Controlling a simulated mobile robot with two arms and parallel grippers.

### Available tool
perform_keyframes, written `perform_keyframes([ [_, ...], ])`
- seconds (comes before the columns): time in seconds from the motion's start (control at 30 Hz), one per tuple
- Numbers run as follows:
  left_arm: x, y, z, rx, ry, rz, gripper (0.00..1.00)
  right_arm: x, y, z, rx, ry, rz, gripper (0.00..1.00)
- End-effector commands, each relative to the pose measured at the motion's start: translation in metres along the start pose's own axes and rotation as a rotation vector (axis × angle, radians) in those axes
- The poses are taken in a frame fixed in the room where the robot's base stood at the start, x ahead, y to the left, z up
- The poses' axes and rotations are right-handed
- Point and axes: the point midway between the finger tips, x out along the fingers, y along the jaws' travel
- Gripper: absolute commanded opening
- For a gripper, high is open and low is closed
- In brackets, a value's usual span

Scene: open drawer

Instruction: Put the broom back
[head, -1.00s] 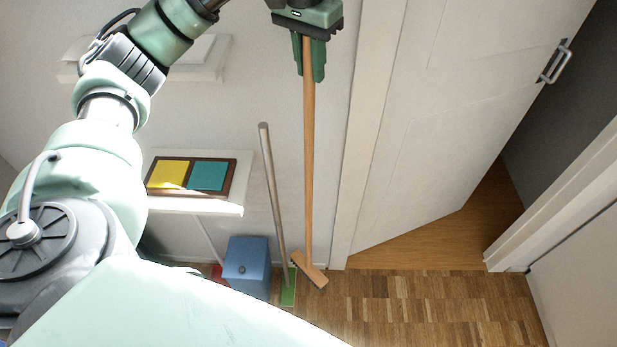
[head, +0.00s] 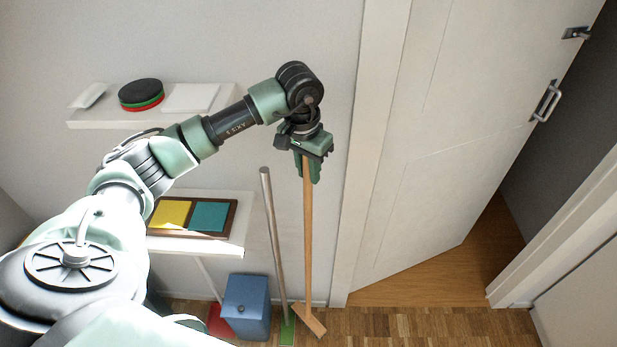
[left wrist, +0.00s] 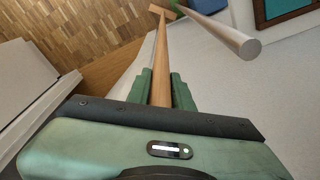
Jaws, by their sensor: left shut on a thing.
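The broom (head: 308,235) has a light wooden handle and a short wooden crosspiece at its foot, by the floor. It stands nearly upright against the wall, left of the door frame. My left gripper (head: 309,180) is shut on the upper part of its handle, fingers pointing down. In the left wrist view the handle (left wrist: 163,50) runs away between the fingers (left wrist: 162,85) toward the floor. The handle's top is hidden by the gripper. I cannot tell whether the foot touches the floor. My right gripper is not in view.
A second, greyish stick (head: 272,235) with a green foot (head: 287,331) leans just left of the broom. A blue bin (head: 246,308) and a red thing (head: 220,321) stand beside it. Two shelves (head: 245,232) are on the left. A door (head: 440,150) stands ajar on the right.

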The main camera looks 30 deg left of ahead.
Motion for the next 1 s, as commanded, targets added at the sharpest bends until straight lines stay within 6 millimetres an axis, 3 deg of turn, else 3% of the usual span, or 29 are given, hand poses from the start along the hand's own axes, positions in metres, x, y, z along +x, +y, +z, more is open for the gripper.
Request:
perform_keyframes([
  [0.23, 0.03, 0.0, 0.004, -0.001, -0.002, 0.0, 0.0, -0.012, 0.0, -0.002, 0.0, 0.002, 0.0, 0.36],
  [0.7, 0.038, -0.001, 0.004, -0.001, 0.003, -0.001, 0.0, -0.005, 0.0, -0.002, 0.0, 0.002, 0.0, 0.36],
  [0.73, 0.039, -0.001, 0.005, -0.001, 0.0, -0.001, 0.24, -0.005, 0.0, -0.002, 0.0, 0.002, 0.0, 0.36],
  [0.8, 0.038, 0.0, 0.005, -0.001, 0.0, -0.001, 0.43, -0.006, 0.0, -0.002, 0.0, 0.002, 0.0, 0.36],
  [1.0, 0.038, 0.0, 0.005, -0.001, -0.001, -0.001, 0.43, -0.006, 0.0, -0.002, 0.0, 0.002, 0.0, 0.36],
])
